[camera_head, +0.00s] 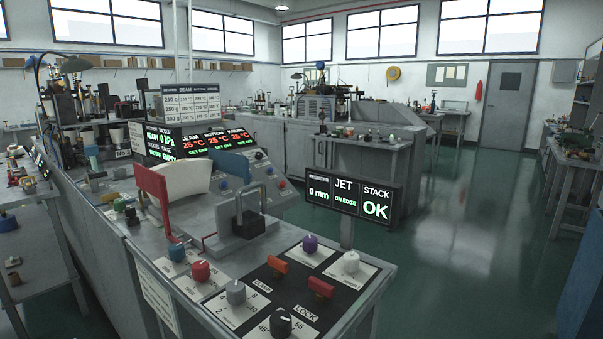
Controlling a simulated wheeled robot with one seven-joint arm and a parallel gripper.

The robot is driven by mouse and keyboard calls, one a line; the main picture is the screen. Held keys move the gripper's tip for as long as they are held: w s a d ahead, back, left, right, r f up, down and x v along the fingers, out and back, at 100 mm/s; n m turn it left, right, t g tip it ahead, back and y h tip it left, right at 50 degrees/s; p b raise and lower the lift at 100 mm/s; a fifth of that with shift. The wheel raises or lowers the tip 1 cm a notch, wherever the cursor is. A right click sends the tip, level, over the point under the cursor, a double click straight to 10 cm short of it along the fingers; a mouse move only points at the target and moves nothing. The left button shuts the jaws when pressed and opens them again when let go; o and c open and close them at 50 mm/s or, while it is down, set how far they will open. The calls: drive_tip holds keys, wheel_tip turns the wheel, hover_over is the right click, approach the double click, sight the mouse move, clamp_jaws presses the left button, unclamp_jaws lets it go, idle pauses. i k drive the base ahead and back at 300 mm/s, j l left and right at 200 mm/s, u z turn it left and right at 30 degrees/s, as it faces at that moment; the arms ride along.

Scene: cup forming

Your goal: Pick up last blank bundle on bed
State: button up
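A cream-white stack with a curved upper edge (188,180), which looks like the blank bundle, sits on the near machine between a red upright plate (153,190) and a blue upright plate (231,164). Its lower part is partly hidden by the machine's fittings. I cannot tell whether it lies on the bed or in a feed holder. My gripper is not in view.
A display (351,195) reads "0 mm", "JET ON EDGE" and "STACK OK". Green floor (460,260) is open to the right.

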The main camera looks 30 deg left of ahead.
sight(183, 177)
drive_tip(key=i+l, duration=0.2)
drive_tip(key=i, duration=0.25)
drive_tip(key=i+l+z, duration=0.1)
drive_tip(key=i, duration=0.35)
drive_tip(key=i+l, duration=0.25)
drive_tip(key=i, duration=0.2)
drive_tip(key=i+l+z, duration=0.1)
drive_tip(key=i, duration=0.35)
drive_tip(key=i+j+u, duration=0.15)
drive_tip(key=i+u, duration=0.7)
drive_tip(key=i+l+u, duration=0.2)
drive_tip(key=i+u, duration=0.2)
drive_tip(key=i, duration=0.15)
drive_tip(key=i+l+u, duration=0.3)
drive_tip(key=i+u, duration=0.15)
